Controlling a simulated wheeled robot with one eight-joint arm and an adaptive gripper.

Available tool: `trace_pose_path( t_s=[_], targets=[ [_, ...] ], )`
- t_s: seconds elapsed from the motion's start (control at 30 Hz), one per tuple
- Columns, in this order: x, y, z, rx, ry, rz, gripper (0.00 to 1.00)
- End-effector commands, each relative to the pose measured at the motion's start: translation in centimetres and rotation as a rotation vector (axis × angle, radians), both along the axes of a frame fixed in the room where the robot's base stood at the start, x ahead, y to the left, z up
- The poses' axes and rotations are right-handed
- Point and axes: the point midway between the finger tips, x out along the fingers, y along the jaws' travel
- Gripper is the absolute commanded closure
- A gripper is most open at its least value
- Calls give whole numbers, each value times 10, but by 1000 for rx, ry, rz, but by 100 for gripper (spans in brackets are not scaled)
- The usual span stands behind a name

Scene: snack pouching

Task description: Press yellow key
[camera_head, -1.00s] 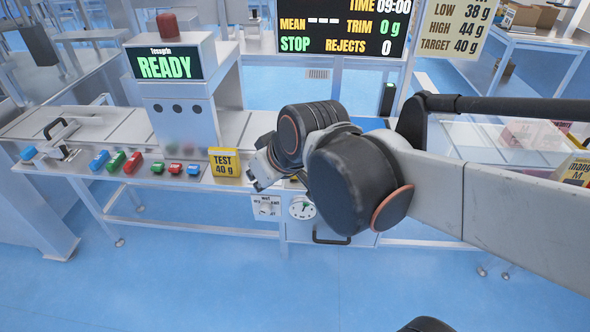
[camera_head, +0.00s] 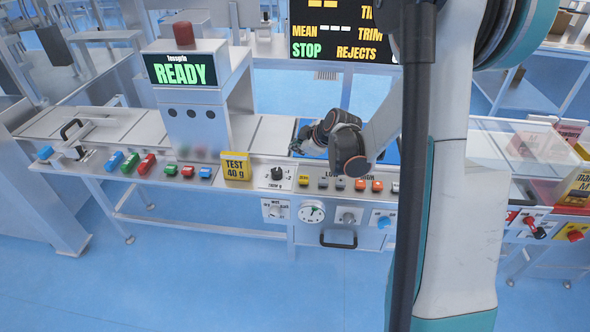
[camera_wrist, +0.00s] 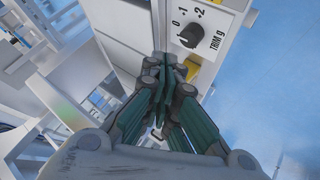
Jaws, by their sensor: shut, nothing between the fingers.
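The yellow key (camera_head: 304,181) is a small block on the front panel in the head view, just right of the trim knob (camera_head: 277,174). In the wrist view a yellow patch (camera_wrist: 193,68), which looks like this key, shows beside the fingertips and below the trim knob (camera_wrist: 189,33); the fingers partly hide it. My gripper (camera_head: 297,147) is shut and empty, above and behind the panel's key row in the head view. Its closed fingers (camera_wrist: 165,65) fill the middle of the wrist view. I cannot tell any contact with the key.
Grey keys (camera_head: 340,183) and orange keys (camera_head: 377,186) continue the row to the right. A yellow test block (camera_head: 237,167) stands left of the knob. Red, green and blue buttons lie farther left. The machine head (camera_head: 190,85) shows READY. My arm hides part of the right side.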

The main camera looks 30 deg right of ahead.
Motion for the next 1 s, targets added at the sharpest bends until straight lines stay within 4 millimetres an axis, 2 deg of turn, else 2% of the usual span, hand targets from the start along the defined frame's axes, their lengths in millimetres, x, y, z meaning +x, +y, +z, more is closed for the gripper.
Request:
trace_pose_path(
  t_s=[0.1, 0.2, 0.67, 0.87, 1.0],
  targets=[
    [5, -15, -13, -26, -12, 19, 100],
    [6, -19, -18, -38, -16, 28, 100],
    [6, -20, -21, -40, -17, 31, 100],
    [6, -19, -34, -40, -17, 31, 100],
    [6, -19, -50, -40, -17, 31, 100]
  ],
)
